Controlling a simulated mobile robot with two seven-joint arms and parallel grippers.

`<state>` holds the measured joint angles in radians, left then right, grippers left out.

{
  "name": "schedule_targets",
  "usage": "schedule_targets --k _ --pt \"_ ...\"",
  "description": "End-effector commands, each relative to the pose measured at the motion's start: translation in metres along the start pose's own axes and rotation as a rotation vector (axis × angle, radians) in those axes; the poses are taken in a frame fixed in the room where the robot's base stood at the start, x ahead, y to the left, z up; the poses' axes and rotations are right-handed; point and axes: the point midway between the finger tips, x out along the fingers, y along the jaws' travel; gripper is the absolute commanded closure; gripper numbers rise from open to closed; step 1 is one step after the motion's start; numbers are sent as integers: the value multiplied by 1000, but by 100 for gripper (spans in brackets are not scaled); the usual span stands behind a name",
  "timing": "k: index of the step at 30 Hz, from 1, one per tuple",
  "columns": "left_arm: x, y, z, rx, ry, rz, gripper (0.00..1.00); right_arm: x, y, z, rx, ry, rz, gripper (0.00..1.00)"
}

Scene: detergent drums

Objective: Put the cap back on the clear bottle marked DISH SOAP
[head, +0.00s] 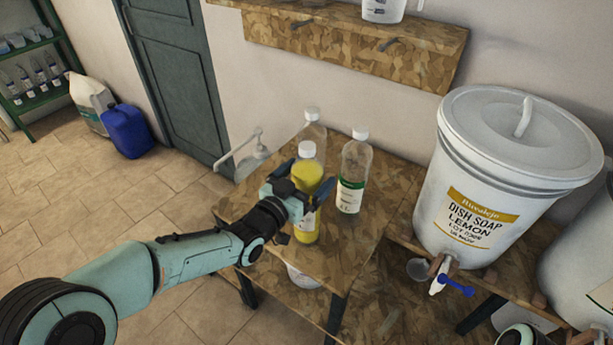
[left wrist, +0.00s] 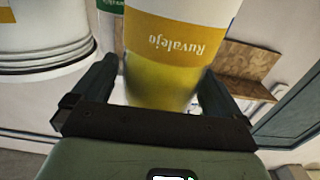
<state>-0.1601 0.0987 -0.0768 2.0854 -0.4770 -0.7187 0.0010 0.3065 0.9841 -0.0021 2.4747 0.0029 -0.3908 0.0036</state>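A bottle of yellow soap (head: 305,222) with a white cap (head: 307,149) on top stands upright near the front of the small wooden table. Its label with a yellow band shows upside down in the left wrist view (left wrist: 175,40); I cannot read DISH SOAP on it. My left gripper (head: 304,186) has one finger on each side of this bottle, close against it, and seems shut on it. A white-capped bottle with a green label (head: 351,180) stands to its right. Another white-capped clear bottle (head: 314,132) stands behind, partly hidden. My right gripper is not in view.
A large white drum (head: 490,180) marked DISH SOAP LEMON, with a blue-handled tap (head: 455,286), stands to the right. A pump (head: 254,148) is at the table's back left. A wooden shelf (head: 350,45) hangs above. The table's front right is bare.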

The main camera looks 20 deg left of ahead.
Motion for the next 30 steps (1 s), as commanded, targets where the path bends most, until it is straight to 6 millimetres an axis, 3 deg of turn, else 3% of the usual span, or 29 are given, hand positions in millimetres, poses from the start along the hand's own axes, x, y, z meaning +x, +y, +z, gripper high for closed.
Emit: schedule_targets --k 8,21,30 --pt "-1 0 -5 0 1 0 0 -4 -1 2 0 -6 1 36" --pt "-92 -1 -2 0 1 -3 0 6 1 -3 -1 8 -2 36" --pt "-120 0 -3 0 0 0 0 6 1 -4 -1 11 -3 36"
